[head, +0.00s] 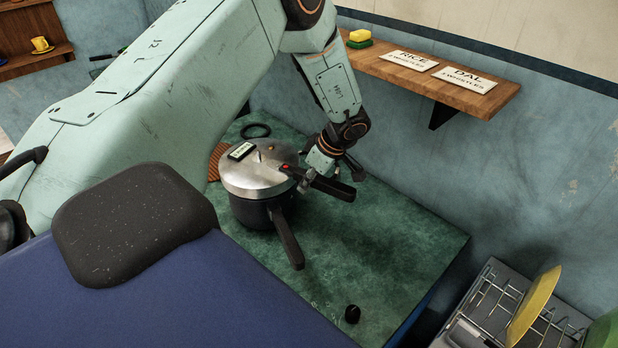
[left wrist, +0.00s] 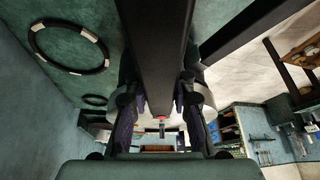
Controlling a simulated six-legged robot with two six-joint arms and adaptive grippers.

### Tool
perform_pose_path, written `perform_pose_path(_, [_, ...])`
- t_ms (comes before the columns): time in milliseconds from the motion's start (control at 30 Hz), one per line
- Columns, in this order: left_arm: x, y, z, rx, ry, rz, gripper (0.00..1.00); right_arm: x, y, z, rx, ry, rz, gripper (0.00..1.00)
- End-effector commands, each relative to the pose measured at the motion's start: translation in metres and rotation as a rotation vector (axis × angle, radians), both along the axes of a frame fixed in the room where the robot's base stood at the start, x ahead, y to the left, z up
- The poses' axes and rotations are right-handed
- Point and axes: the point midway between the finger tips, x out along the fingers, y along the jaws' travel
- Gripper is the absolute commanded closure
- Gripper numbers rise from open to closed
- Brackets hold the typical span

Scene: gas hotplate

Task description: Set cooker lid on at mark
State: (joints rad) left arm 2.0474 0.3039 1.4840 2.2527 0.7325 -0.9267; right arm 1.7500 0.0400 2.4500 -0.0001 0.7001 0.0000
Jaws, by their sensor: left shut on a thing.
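The silver cooker lid (head: 258,176) lies over the dark cooker pot (head: 248,213) on the green counter. I cannot tell whether it is fully seated. The lid's black handle (head: 334,188) points right, while the pot's black handle (head: 287,240) points toward the lower right, so the two are not in line. My left gripper (head: 308,180) is shut on the lid handle, and in the left wrist view the dark handle (left wrist: 158,50) runs between its fingers (left wrist: 160,108). I cannot make out a mark. My right gripper is not in view.
A black ring (head: 256,131) lies behind the cooker. A small black piece (head: 352,314) lies near the counter's front edge. A dish rack (head: 490,305) stands at lower right. A wall shelf (head: 460,95) carries RICE and DAL cards. The counter (head: 400,240) right of the cooker is clear.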

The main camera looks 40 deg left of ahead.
Motion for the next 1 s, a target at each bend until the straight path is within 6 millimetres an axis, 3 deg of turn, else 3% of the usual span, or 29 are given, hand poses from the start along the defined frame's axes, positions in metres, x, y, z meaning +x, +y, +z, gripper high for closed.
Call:
perform_pose_path(467, [0.0000, -0.0001, -0.0071, 0.001, 0.001, -0.001, 1.00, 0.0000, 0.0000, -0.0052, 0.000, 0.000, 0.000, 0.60])
perform_pose_path(1000, [-0.0002, -0.0001, -0.0007, 0.000, 0.001, -0.001, 1.00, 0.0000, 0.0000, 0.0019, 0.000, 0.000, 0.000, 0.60])
